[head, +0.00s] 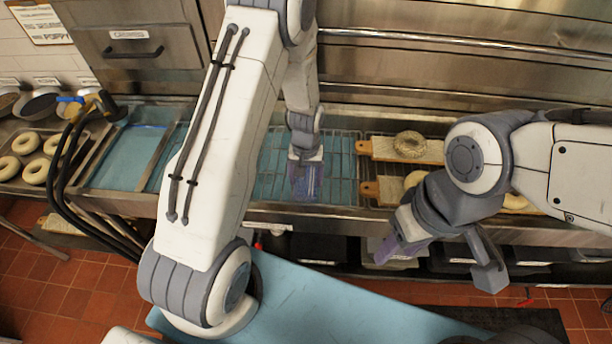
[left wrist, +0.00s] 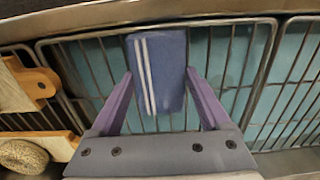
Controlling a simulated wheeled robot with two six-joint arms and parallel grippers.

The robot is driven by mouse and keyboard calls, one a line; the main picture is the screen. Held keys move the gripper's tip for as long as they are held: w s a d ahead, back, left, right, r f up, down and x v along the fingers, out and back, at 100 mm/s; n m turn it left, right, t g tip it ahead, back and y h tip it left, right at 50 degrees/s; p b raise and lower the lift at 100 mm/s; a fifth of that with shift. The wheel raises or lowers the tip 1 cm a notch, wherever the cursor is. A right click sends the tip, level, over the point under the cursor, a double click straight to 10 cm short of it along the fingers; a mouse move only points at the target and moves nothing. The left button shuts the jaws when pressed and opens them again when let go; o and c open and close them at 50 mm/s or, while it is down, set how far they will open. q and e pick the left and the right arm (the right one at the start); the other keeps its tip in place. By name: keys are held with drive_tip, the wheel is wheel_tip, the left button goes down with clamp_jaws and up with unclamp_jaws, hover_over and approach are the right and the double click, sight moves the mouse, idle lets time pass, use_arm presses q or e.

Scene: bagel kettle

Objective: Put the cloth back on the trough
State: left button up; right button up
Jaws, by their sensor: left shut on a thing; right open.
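In the left wrist view, a folded blue cloth (left wrist: 158,68) with white stripes lies between the purple fingers of my left gripper (left wrist: 158,85), which is shut on it. Below it is a wire rack over the blue trough. Whether the cloth touches the rack, I cannot tell. In the head view my left gripper (head: 306,180) points down over the trough (head: 290,213), and the cloth is mostly hidden by the fingers. My right gripper (head: 390,248) is open, in front of the trough's front edge at the right; its fingers are partly hidden.
Wooden boards (head: 420,149) with bagels lie right of the left gripper. A tray of bagels (head: 50,172) and bowls (head: 38,103) stand at the far left. Black hoses (head: 62,190) hang over the trough's left end. Dark bins (head: 320,248) sit below the front edge.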

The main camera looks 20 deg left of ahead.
use_arm(q)
drive_tip(key=o, duration=1)
drive_tip(key=shift+r, duration=0.1)
